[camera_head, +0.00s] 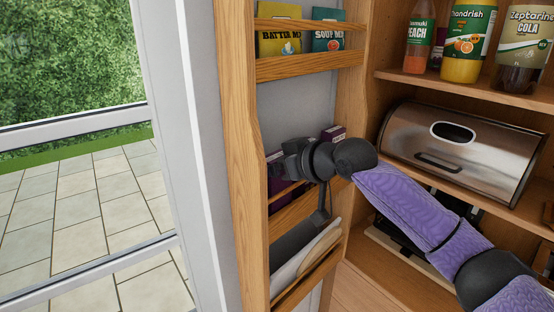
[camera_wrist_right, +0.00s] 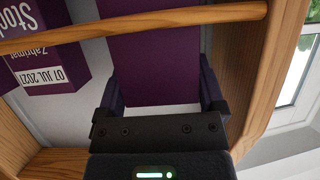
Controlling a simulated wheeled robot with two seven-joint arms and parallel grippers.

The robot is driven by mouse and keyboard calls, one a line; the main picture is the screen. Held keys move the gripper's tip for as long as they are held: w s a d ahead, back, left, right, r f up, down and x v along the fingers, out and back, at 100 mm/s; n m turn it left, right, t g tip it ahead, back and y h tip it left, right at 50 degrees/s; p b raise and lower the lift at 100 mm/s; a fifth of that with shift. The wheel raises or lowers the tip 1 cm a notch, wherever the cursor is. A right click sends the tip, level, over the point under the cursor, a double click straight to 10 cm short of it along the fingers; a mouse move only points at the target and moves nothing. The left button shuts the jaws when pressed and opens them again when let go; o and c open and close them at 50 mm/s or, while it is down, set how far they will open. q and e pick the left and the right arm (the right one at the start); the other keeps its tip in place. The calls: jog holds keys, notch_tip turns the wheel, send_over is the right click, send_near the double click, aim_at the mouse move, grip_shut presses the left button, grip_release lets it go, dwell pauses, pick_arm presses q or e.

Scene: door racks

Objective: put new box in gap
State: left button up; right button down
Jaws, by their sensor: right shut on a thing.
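A purple box (camera_wrist_right: 150,78) is between the two fingers of my right gripper (camera_wrist_right: 160,100), which is shut on it. In the wrist view a wooden rail (camera_wrist_right: 150,22) crosses in front of this box. In the head view my right gripper (camera_head: 287,163) is at the door rack's middle shelf, and part of the held purple box (camera_head: 277,190) shows below it. A second purple box (camera_wrist_right: 50,68) with white lettering stands to the left in the wrist view; its top (camera_head: 333,133) shows in the head view. How the held box rests is hidden. My left gripper is out of view.
The upper rack shelf holds packets (camera_head: 279,42) behind wooden rails. The lowest rack shelf holds flat pale items (camera_head: 305,255). At right, a cupboard holds bottles (camera_head: 468,40) and a metal bread bin (camera_head: 460,150). A glazed door (camera_head: 90,120) is at left.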

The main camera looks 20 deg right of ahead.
jog(key=shift+f, duration=0.5)
dwell(0.3)
grip_release()
